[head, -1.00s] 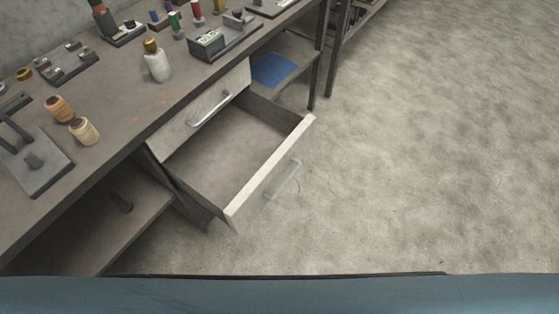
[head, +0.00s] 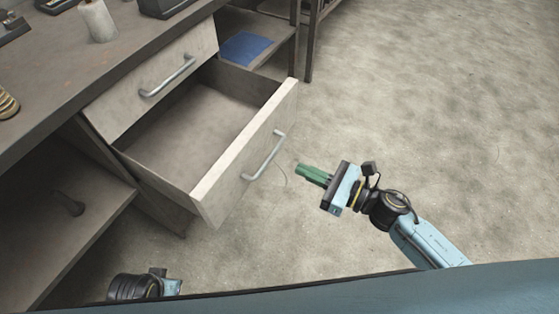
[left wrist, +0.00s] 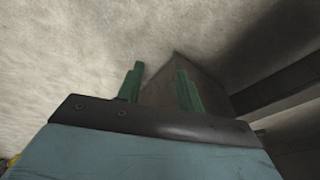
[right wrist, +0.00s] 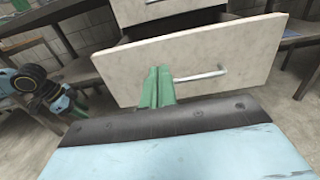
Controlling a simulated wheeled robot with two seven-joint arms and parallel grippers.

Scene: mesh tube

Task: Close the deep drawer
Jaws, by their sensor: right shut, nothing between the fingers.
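The deep drawer (head: 236,172) is pulled well out below a shut upper drawer (head: 150,85). It looks empty, and its pale front carries a silver handle (head: 264,157). My right gripper (head: 299,169) is shut and empty, just right of the handle, with its green fingers pointing toward the drawer front. In the right wrist view the drawer front (right wrist: 240,58) is straight ahead, and the fingers overlap it left of the handle (right wrist: 203,76); contact cannot be told. My left gripper (left wrist: 160,72) has its fingers apart; in the head view only part of its arm shows at the bottom.
The workbench top (head: 60,95) holds a white bottle (head: 97,20) and tools. An open shelf (head: 95,220) lies left of the drawer. A blue item (head: 247,47) lies on a shelf behind. The floor (head: 430,110) to the right is clear.

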